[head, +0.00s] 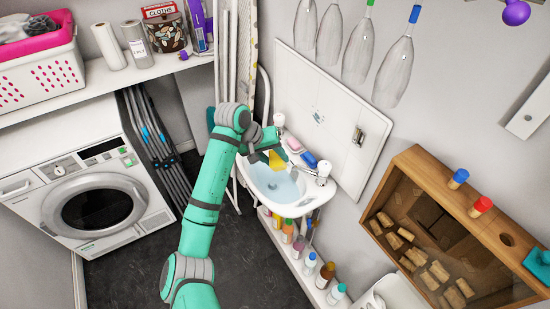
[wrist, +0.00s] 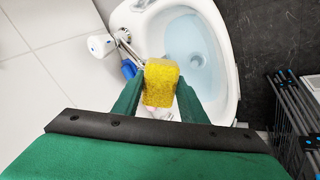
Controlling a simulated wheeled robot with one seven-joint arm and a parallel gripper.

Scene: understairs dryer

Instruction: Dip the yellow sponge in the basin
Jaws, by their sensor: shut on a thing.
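The yellow sponge (wrist: 160,82) is held between the two green fingers of my gripper (wrist: 158,95) in the wrist view. In the head view the sponge (head: 276,160) shows just below my gripper (head: 275,150), over the back part of the white basin (head: 314,204). The basin holds pale blue water (wrist: 191,50). In the wrist view the sponge overlaps the basin's inner edge, beside the water. It appears to be above the basin; its exact height over the water is hard to tell.
A chrome tap (head: 323,170) stands at the basin's right, with a blue item (head: 309,159) and a pink item (head: 294,145) on the ledge behind. Several bottles (head: 310,263) stand on a low shelf below. Folded racks (head: 152,140) stand left, beside the dryer (head: 97,205).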

